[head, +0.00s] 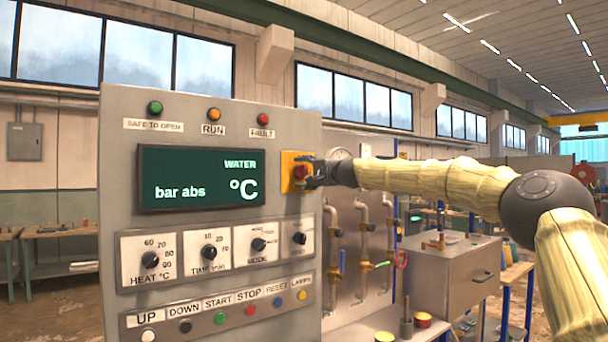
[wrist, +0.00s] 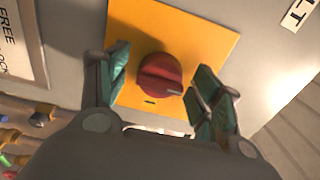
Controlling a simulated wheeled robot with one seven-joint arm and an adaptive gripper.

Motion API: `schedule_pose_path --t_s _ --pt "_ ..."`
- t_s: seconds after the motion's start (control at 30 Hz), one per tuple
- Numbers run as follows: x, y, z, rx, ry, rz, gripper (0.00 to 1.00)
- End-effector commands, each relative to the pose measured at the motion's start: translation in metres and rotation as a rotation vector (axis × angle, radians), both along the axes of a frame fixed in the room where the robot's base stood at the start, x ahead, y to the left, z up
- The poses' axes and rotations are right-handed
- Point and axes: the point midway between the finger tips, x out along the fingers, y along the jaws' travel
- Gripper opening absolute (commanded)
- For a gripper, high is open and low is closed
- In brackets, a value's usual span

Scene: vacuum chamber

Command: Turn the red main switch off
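The red main switch (head: 301,172) is a round red knob with a raised grip bar on a yellow plate (head: 288,160) at the right side of the grey control panel. In the wrist view the red knob (wrist: 160,76) sits near the middle of the yellow plate (wrist: 185,32), with a pale mark at the right end of its bar. My gripper (head: 310,172) is at the switch. In the wrist view its fingers (wrist: 160,85) are open, one on each side of the knob, with visible gaps. Whether a fingertip touches the plate I cannot tell.
The grey panel (head: 118,200) carries a dark display (head: 201,178) left of the switch, dials below it and a row of buttons at the bottom. Red FAULT lamp (head: 263,119) is above the switch. Pipes with valves (head: 362,240) and a metal cabinet (head: 455,275) stand to the right.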

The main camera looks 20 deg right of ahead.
Motion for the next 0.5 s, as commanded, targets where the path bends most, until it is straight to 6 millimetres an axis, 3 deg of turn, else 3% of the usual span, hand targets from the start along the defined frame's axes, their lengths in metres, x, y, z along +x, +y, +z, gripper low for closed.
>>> schedule_pose_path --t_s 0.27,0.5 --pt "-0.004 -0.001 0.001 0.001 -0.001 0.0 0.65" --pt "-0.031 -0.012 0.002 0.003 -0.001 0.0 0.65"
